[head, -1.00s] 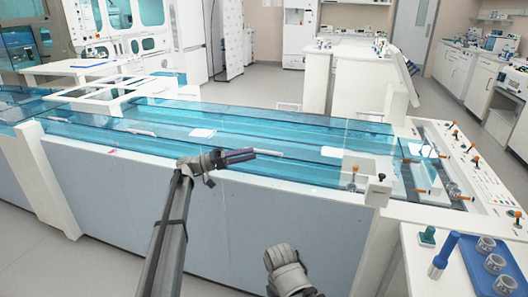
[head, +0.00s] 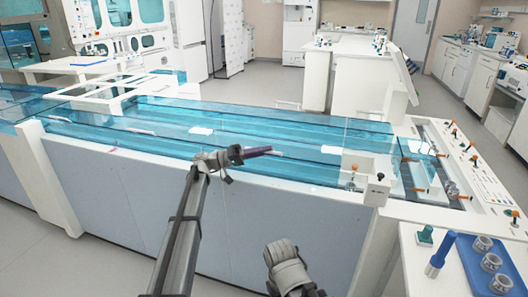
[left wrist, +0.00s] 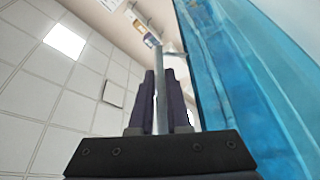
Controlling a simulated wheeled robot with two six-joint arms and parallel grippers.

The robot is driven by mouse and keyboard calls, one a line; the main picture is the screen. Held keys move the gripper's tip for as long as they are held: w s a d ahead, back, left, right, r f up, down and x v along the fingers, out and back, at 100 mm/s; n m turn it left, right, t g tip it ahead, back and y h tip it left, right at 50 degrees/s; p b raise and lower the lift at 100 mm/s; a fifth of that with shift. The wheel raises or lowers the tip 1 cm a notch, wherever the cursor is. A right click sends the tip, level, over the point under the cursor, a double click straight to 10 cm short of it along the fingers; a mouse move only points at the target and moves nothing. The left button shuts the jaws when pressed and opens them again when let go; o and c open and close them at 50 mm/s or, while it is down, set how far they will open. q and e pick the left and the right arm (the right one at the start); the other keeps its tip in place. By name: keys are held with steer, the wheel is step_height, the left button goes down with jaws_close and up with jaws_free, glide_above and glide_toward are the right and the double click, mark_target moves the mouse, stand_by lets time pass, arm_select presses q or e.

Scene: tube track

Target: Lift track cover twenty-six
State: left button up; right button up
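Clear blue track covers (head: 110,135) lie over the long white track; I can read no number on them. My left gripper (head: 258,151) is above the near side of the track. In the left wrist view a thin pale handle bar (left wrist: 160,60) stands between the two dark purple fingers (left wrist: 160,95), which look close against it on both sides. Blue cover panel (left wrist: 225,70) fills the right of that view. The fingers hide part of the bar. The grey part of my right arm shows at the bottom, without its gripper.
A white clamp block (head: 376,190) stands at the near edge to the right. The control panel with orange knobs (head: 475,160) is at the far right. A blue tray (head: 462,262) with metal rings is at the lower right.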

arm_select(q)
jaws_close()
stand_by(0.8)
